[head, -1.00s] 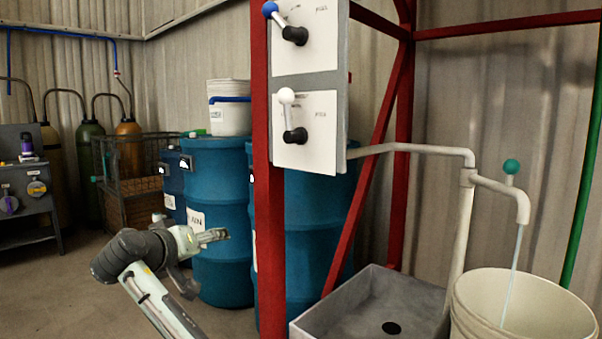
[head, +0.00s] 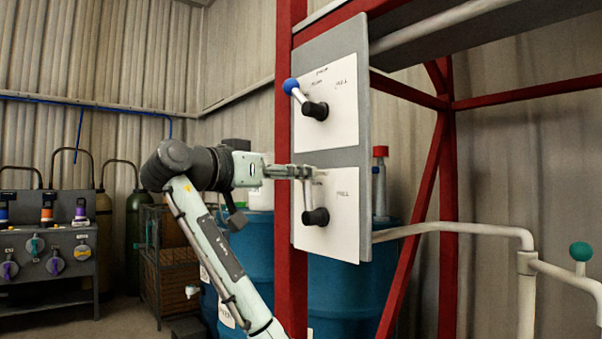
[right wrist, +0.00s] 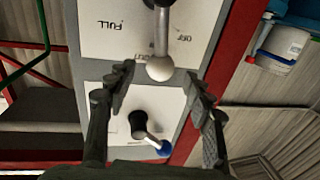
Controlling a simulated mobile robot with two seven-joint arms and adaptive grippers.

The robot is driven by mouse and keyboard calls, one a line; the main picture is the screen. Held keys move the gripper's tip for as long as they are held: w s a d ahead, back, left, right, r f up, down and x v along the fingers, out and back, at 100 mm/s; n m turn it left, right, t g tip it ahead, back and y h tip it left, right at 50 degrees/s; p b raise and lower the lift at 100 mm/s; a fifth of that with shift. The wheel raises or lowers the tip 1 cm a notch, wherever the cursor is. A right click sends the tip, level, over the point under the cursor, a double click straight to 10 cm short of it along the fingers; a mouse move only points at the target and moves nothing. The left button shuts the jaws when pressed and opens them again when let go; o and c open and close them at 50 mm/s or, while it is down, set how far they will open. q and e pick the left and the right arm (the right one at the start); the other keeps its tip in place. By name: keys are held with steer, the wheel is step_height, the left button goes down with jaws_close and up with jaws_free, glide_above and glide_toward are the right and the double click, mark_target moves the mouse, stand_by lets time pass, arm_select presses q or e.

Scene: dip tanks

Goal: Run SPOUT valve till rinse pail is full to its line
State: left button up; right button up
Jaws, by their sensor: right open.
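The white-knobbed lever valve (head: 308,200) stands nearly upright on the lower white plate. Its knob is hidden behind my right gripper (head: 312,173) in the head view. In the right wrist view the white knob (right wrist: 159,68) shows between the spread fingers of my right gripper (right wrist: 160,80), with a gap on both sides. The plate there reads FULL and OFF, upside down. The blue-knobbed lever (head: 300,96) on the upper plate tilts up-left. The spout pipe (head: 565,275) with a green knob (head: 581,252) runs off the right edge. Its outlet and the pail are out of view. My left gripper is not in view.
A red post (head: 290,250) stands close along the left of the grey valve board (head: 365,150). Blue drums (head: 350,285) stand behind it. A bench with coloured knobs (head: 45,255) and a wire cage (head: 165,260) stand at the far left.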

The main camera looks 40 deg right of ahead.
steer(key=shift+x, duration=1.5)
jaws_close()
